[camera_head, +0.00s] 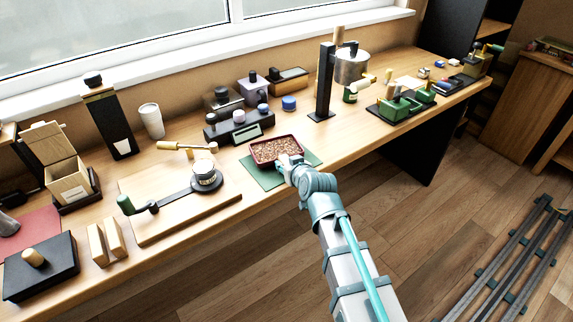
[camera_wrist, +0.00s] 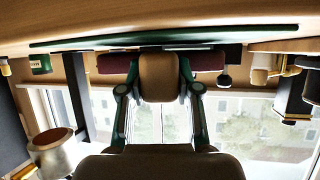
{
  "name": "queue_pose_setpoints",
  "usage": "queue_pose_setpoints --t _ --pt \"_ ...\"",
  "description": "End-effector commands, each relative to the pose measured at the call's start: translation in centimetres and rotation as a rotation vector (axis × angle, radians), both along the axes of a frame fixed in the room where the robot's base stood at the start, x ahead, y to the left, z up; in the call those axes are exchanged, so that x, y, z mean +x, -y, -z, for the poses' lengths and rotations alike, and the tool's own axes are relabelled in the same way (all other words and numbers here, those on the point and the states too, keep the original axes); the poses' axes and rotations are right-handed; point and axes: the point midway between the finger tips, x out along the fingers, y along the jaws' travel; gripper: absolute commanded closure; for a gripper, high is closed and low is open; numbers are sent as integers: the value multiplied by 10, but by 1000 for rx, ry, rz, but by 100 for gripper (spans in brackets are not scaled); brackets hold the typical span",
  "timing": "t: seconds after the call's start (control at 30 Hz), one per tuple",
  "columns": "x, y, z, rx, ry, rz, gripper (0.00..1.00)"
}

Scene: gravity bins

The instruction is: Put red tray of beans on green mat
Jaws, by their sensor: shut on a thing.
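The red tray (camera_head: 257,158) is full of brown beans (camera_head: 277,150) and looks level. It is over the green mat (camera_head: 262,176), whose front and right parts show around it. My gripper (camera_head: 288,162) is at the tray's front right side and is shut on it. The wrist view is upside down. There the tray's dark red wall (camera_wrist: 115,63) shows on both sides of my gripper (camera_wrist: 160,75), with the mat's edge (camera_wrist: 160,40) close to it. I cannot tell whether the tray touches the mat.
A board with a lever press (camera_head: 205,175) is left of the mat. A dark row of knobbed boxes (camera_head: 238,128) stands behind it, and a tall black stand with a metal pot (camera_head: 350,65) stands to the right. The bench front between mat and stand is fairly clear.

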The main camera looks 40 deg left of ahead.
Motion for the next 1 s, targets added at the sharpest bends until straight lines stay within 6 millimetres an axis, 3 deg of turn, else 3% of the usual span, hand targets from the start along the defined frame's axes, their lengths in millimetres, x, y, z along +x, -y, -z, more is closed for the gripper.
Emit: queue_pose_setpoints --t 0.77,0.8,0.97,1.0 --pt "0 0 10 1 1 0 100" --pt "0 0 9 1 1 0 64" --pt "0 0 9 1 1 0 38" --pt "0 0 9 1 1 0 38"
